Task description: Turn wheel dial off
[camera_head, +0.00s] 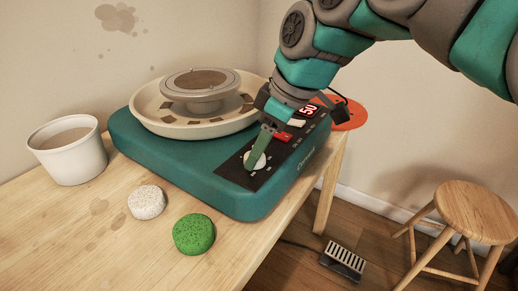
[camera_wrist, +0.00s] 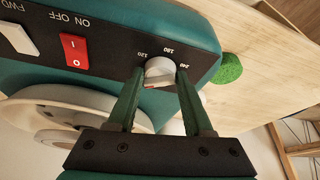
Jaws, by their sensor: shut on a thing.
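The teal pottery wheel (camera_head: 180,165) sits on the wooden table, with a black control panel on its near right side. Its white round dial (camera_head: 249,156) is at the panel's lower end; it also shows in the wrist view (camera_wrist: 160,68), with numbers such as 120 and 180 around it. My gripper (camera_head: 254,164) reaches down from the upper right, and its green fingers are shut on the dial, one on each side. The fingers partly hide the dial in the head view.
A red rocker switch (camera_wrist: 75,52) and a white switch (camera_wrist: 17,37) are on the panel. A white bucket (camera_head: 70,150), a speckled sponge (camera_head: 147,201) and a green sponge (camera_head: 193,234) stand on the table. A stool (camera_head: 470,212) and pedal (camera_head: 343,262) are on the floor.

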